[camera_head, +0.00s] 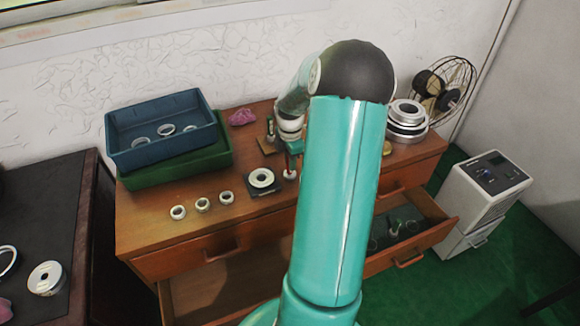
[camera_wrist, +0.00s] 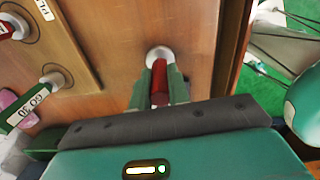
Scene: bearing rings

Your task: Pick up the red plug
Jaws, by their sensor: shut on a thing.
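In the wrist view the red plug (camera_wrist: 159,82) stands between the two green fingers of my gripper (camera_wrist: 160,90), which is shut on it. A pale round metal part (camera_wrist: 159,55) shows at the far end of the plug, against the wooden top. I cannot tell whether it touches the wood. In the head view my gripper (camera_head: 292,147) is low over the wooden cabinet top (camera_head: 180,226), with the pale part (camera_head: 290,174) just below it. My arm hides much of the cabinet's middle there.
A wooden board with a labelled green gauge (camera_wrist: 40,98) and a red-ended piece (camera_wrist: 10,27) lies left in the wrist view. A black plate (camera_head: 265,189) with a ring, several loose rings, and stacked blue (camera_head: 160,150) and green bins stand left. A drawer (camera_head: 425,240) is open at right.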

